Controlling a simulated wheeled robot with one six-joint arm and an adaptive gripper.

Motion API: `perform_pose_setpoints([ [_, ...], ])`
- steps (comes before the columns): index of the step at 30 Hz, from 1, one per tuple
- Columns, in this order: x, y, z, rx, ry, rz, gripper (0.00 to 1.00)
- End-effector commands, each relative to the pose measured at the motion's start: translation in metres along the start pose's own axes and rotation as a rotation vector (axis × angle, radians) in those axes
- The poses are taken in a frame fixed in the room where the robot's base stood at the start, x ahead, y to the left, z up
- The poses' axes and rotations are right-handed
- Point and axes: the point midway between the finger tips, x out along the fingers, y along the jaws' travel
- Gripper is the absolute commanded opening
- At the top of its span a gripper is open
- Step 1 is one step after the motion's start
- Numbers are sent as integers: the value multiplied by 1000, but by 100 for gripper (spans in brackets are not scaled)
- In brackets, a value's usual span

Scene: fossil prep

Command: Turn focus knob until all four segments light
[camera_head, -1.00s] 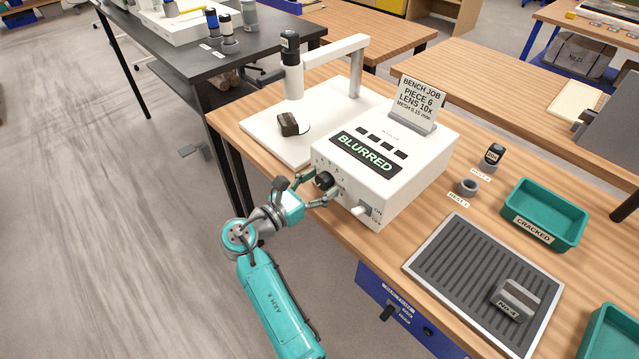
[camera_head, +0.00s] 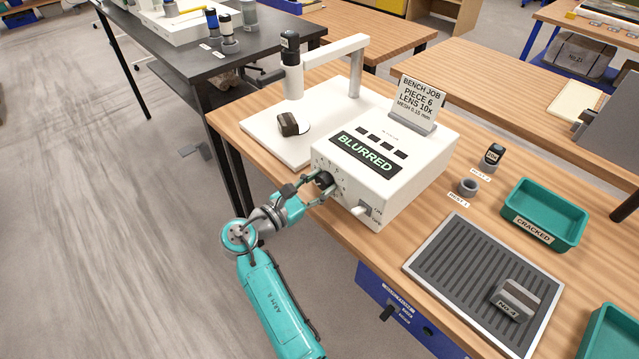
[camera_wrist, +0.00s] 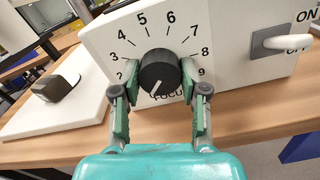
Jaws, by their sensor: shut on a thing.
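The black focus knob (camera_wrist: 160,72) sits on the front of the white microscope box (camera_head: 385,190), with dial numbers 2 to 9 visible around it. Its white pointer line points down and slightly left in the wrist view; lower numbers are hidden. My gripper (camera_wrist: 160,78) is shut on the knob, one finger on each side. In the head view, my gripper (camera_head: 317,187) reaches the knob (camera_head: 325,180) from the left. The display (camera_head: 365,152) reads BLURRED in green. The segments (camera_head: 381,144) above it all look dark.
An ON/OFF switch (camera_wrist: 275,42) juts from the box right of the knob. A stage (camera_head: 262,128) holds a dark specimen (camera_head: 292,124) under the lens tube (camera_head: 291,70). A ribbed tray (camera_head: 425,262) and teal CRACKED bin (camera_head: 545,215) stand to the right.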

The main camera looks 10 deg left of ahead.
Motion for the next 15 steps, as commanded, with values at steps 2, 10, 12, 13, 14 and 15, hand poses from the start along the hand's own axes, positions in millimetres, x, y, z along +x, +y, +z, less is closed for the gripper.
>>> perform_pose_setpoints([
  [2,0,0,0,68,0,0,9],
  [10,0,0,0,326,0,0,9],
  [12,0,0,0,392,0,0,9],
  [13,0,0,0,421,0,0,9],
  [14,0,0,0,449,0,0,9],
  [15,0,0,0,487,0,0,9],
])
